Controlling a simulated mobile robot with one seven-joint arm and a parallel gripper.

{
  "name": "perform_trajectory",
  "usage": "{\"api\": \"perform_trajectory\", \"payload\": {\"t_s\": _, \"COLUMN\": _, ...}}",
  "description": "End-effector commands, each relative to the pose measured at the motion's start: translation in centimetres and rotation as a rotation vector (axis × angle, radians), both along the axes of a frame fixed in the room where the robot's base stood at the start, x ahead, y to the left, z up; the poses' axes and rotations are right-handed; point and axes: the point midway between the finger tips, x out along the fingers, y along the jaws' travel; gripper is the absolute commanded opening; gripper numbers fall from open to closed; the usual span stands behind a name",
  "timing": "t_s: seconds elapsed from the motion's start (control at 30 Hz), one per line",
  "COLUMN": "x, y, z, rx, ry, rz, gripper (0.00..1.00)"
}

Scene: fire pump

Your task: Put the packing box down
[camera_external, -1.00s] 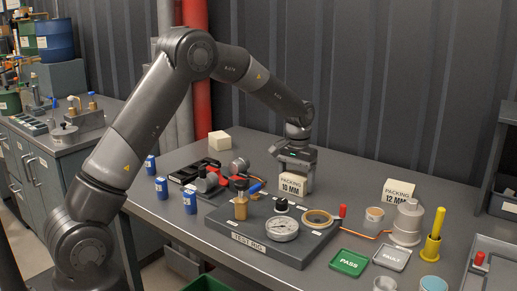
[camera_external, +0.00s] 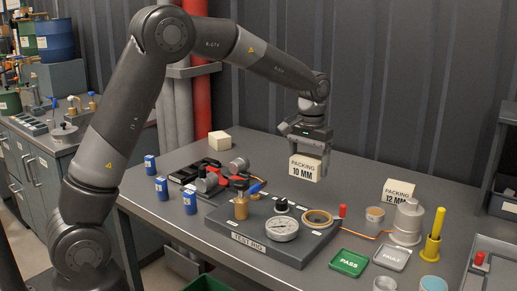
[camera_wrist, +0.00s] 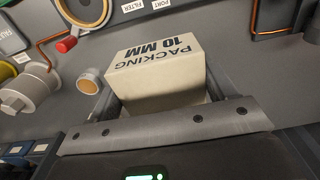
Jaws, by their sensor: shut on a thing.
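The packing box (camera_external: 306,167) is a cream box labelled "PACKING 10 MM". My gripper (camera_external: 305,150) is shut on it from above and holds it in the air over the back part of the bench, behind the test rig. In the wrist view the box (camera_wrist: 157,75) sits between the two fingers, with its label upside down. A second cream box (camera_external: 397,192), labelled "PACKING 12 MM", stands on the bench to the right, apart from the held box.
The test rig (camera_external: 240,239) with its gauge (camera_external: 283,228) lies in front of the held box. A green PASS tray (camera_external: 349,263) and a grey FAULT tray (camera_external: 392,257) lie front right. A plain cream block (camera_external: 220,141) stands back left. The bench around the back middle is clear.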

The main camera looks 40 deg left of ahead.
Motion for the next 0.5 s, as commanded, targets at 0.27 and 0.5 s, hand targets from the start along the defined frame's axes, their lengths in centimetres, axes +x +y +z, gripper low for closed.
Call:
{"api": "perform_trajectory", "payload": {"t_s": 0.27, "x": -1.4, "y": -1.7, "z": 1.3, "rx": 0.000, "ry": 0.000, "rz": 0.000, "gripper": 0.51}}
{"api": "perform_trajectory", "payload": {"t_s": 0.5, "x": 2.0, "y": 1.5, "z": 1.5, "rx": 0.000, "ry": 0.000, "rz": 0.007, "gripper": 0.51}}
